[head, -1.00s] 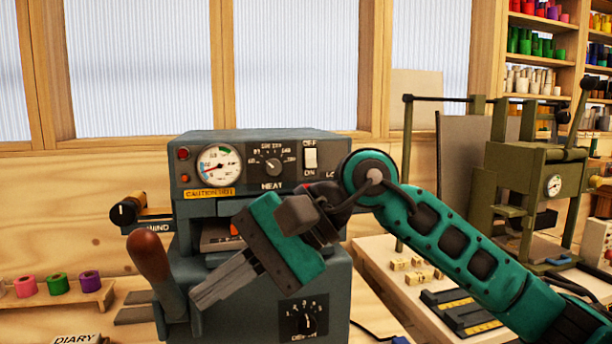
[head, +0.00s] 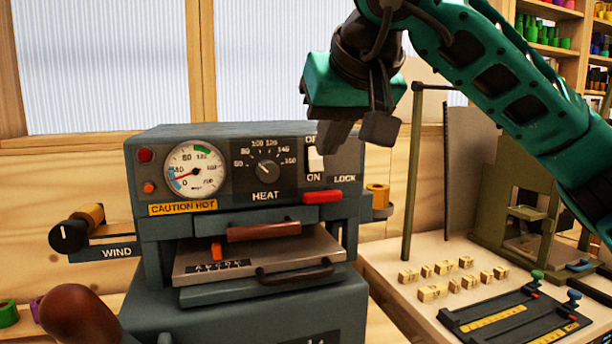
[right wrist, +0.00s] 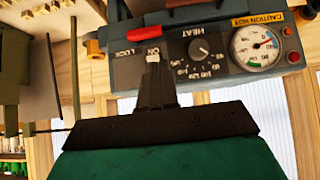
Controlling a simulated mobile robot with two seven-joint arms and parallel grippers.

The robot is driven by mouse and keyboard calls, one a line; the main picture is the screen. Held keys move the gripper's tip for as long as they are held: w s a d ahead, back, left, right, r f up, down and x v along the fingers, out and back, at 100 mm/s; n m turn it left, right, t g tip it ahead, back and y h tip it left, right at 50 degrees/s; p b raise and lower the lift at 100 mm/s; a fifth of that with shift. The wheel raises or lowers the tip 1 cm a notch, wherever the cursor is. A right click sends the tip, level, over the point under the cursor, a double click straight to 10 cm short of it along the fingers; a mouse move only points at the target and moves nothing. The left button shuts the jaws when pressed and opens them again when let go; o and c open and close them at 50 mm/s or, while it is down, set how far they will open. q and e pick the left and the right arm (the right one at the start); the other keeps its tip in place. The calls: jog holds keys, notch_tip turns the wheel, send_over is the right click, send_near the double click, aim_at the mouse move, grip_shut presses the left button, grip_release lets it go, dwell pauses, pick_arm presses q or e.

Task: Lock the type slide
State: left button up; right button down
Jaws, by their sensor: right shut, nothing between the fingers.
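The type slide (head: 255,252) is a flat metal tray in the front of the grey foil machine (head: 150,200), with a dark handle in front. The red lock lever (head: 322,197) lies roughly level below the LOCK label, right of the slide's upper opening. It also shows in the right wrist view (right wrist: 140,27). My right gripper (head: 322,158) is shut and empty, fingers pointing down in front of the ON/OFF switch (head: 315,160), above the lever and apart from it. In the right wrist view the fingers (right wrist: 155,72) end near the switch. My left gripper is out of view.
A gauge (head: 195,168) marked CAUTION HOT and a heat dial (head: 266,168) sit on the front panel. A brown handle knob (head: 80,318) rises at lower left. Right of the machine, several small type blocks (head: 432,292) and a dark rack (head: 515,315) lie on the bench.

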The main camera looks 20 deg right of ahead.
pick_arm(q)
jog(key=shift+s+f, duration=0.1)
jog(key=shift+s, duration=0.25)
pick_arm(e)
jog(key=shift+s, duration=0.15)
send_near(305, 192)
jog(key=x, duration=0.4)
jog(key=shift+f, duration=0.1)
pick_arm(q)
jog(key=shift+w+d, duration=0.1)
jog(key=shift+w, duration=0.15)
pick_arm(e)
jog(key=shift+x, duration=0.8)
